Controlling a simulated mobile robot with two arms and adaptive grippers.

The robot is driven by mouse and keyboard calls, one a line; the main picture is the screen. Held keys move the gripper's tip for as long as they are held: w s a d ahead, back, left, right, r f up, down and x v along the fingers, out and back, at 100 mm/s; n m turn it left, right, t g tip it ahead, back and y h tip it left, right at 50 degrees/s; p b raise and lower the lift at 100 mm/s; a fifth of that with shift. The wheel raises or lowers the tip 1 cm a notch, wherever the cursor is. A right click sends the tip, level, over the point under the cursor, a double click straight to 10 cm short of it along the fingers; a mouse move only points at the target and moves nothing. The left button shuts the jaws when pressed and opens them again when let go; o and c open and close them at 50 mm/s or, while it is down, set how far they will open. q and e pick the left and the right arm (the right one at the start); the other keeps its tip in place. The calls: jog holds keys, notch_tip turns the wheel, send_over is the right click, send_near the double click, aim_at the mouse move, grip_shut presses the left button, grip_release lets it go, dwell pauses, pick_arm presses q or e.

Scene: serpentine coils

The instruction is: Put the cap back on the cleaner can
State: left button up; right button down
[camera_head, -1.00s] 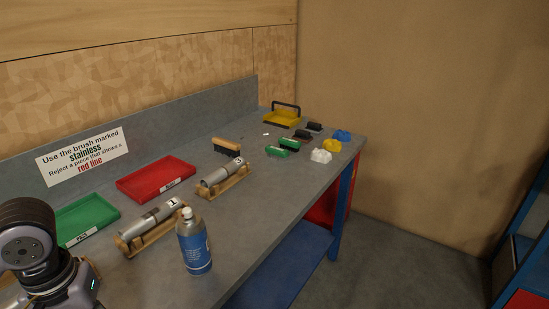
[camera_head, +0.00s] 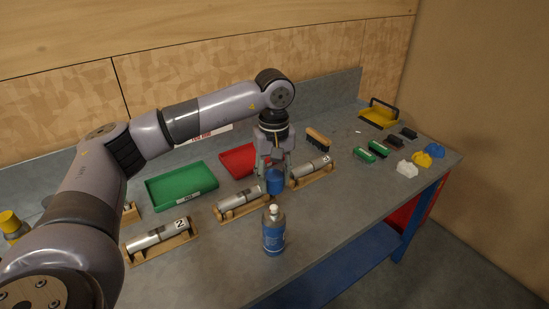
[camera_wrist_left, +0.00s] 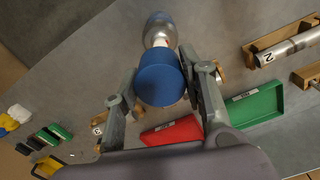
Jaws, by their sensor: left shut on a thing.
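The cleaner can (camera_head: 273,238) stands upright near the front of the grey bench, with a blue label and its small pale nozzle bare. In the left wrist view the can (camera_wrist_left: 157,34) is just beyond the cap. My left gripper (camera_head: 275,173) is shut on the blue cap (camera_head: 275,184) and holds it above the bench, behind the can in the head view. In the left wrist view the cap (camera_wrist_left: 161,84) sits between the two fingers and hides part of the can. The cap and the can are apart in the head view. My right gripper is not in view.
Metal tubes on wooden cradles (camera_head: 160,238) lie left of the can and behind it. A green tray (camera_head: 181,187) and a red tray (camera_head: 238,160) sit farther back. Brushes and a yellow dustpan (camera_head: 379,116) are at the far right. The bench right of the can is clear.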

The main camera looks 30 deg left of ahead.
pick_arm(q)
jog(key=shift+a, duration=0.15)
jog(key=shift+w+f+b, duration=0.1)
jog(key=shift+f+b, duration=0.65)
jog(key=shift+f, duration=0.25)
jog(key=shift+f+b, duration=0.45)
jog(key=shift+f, duration=0.6)
jog(key=shift+f+b, duration=0.1)
jog(key=shift+b, duration=0.2)
jog(key=shift+f+b, duration=0.8)
jog(key=shift+f, duration=0.15)
